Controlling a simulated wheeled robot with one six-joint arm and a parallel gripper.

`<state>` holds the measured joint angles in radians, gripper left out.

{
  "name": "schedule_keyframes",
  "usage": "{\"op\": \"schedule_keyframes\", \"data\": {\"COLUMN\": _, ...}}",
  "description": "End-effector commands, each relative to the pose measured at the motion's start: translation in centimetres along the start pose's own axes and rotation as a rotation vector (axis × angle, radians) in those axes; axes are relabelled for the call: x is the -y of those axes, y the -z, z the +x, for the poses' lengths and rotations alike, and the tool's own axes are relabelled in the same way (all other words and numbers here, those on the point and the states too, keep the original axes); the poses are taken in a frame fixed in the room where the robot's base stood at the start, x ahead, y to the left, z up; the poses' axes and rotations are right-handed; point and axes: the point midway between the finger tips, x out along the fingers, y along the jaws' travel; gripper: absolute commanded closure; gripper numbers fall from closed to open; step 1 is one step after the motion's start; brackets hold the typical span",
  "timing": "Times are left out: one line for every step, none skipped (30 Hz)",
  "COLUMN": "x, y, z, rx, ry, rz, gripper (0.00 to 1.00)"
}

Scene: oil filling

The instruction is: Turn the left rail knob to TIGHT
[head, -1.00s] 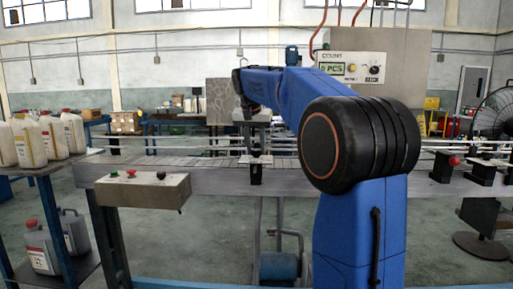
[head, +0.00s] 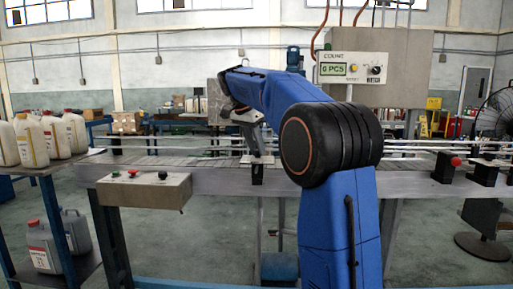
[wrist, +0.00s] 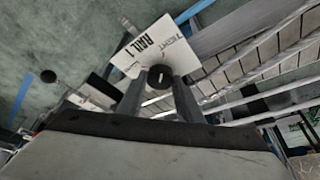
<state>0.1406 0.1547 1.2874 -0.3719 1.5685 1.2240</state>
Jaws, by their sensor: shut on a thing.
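The left rail knob (wrist: 160,76) is a round black knob with a white pointer line in the wrist view. It sits in front of a white plate (wrist: 147,47) lettered RAIL 1, with TIGHT printed along its right part. My gripper (wrist: 158,88) has one finger on each side of the knob and is shut on it.
The conveyor (head: 225,172) runs across behind my arm. A control box (head: 145,190) with buttons hangs in front at left. White jugs (head: 31,140) stand on a blue rack at far left. A red knob (head: 455,161) and black brackets stand at right, near a fan (head: 495,110).

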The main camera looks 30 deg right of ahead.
Motion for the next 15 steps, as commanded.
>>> {"op": "schedule_keyframes", "data": {"x": 0.04, "y": -0.02, "z": 0.01, "rx": 0.0, "ry": -0.001, "rz": 0.004, "gripper": 0.9}}
{"op": "schedule_keyframes", "data": {"x": 0.04, "y": -0.02, "z": 0.01, "rx": 0.0, "ry": -0.002, "rz": 0.005, "gripper": 0.9}}
{"op": "schedule_keyframes", "data": {"x": 0.03, "y": -0.03, "z": 0.02, "rx": 0.0, "ry": -0.002, "rz": 0.006, "gripper": 0.9}}
{"op": "schedule_keyframes", "data": {"x": 0.03, "y": -0.03, "z": 0.02, "rx": 0.0, "ry": -0.003, "rz": 0.007, "gripper": 0.9}}
{"op": "schedule_keyframes", "data": {"x": 0.03, "y": -0.03, "z": 0.02, "rx": 0.001, "ry": -0.003, "rz": 0.007, "gripper": 0.9}}
{"op": "schedule_keyframes", "data": {"x": 0.03, "y": -0.03, "z": 0.02, "rx": 0.001, "ry": -0.003, "rz": 0.007, "gripper": 0.9}}
{"op": "schedule_keyframes", "data": {"x": 0.03, "y": -0.03, "z": 0.02, "rx": 0.001, "ry": -0.003, "rz": 0.007, "gripper": 0.9}}
{"op": "schedule_keyframes", "data": {"x": 0.03, "y": -0.03, "z": 0.02, "rx": 0.001, "ry": -0.003, "rz": 0.007, "gripper": 0.9}}
{"op": "schedule_keyframes", "data": {"x": 0.02, "y": -0.04, "z": 0.02, "rx": 0.001, "ry": -0.003, "rz": 0.007, "gripper": 0.9}}
{"op": "schedule_keyframes", "data": {"x": 0.02, "y": -0.04, "z": 0.02, "rx": 0.001, "ry": -0.003, "rz": 0.007, "gripper": 0.9}}
{"op": "schedule_keyframes", "data": {"x": 0.03, "y": -0.04, "z": 0.02, "rx": 0.001, "ry": -0.003, "rz": 0.007, "gripper": 0.9}}
{"op": "schedule_keyframes", "data": {"x": 0.02, "y": -0.04, "z": 0.02, "rx": 0.001, "ry": -0.003, "rz": 0.006, "gripper": 0.9}}
{"op": "schedule_keyframes", "data": {"x": 0.02, "y": -0.04, "z": 0.02, "rx": 0.001, "ry": -0.003, "rz": 0.006, "gripper": 0.63}}
{"op": "schedule_keyframes", "data": {"x": 0.02, "y": -0.04, "z": 0.02, "rx": 0.001, "ry": -0.003, "rz": 0.006, "gripper": 0.56}}
{"op": "schedule_keyframes", "data": {"x": 0.02, "y": -0.04, "z": 0.02, "rx": 0.001, "ry": -0.003, "rz": 0.006, "gripper": 0.5}}
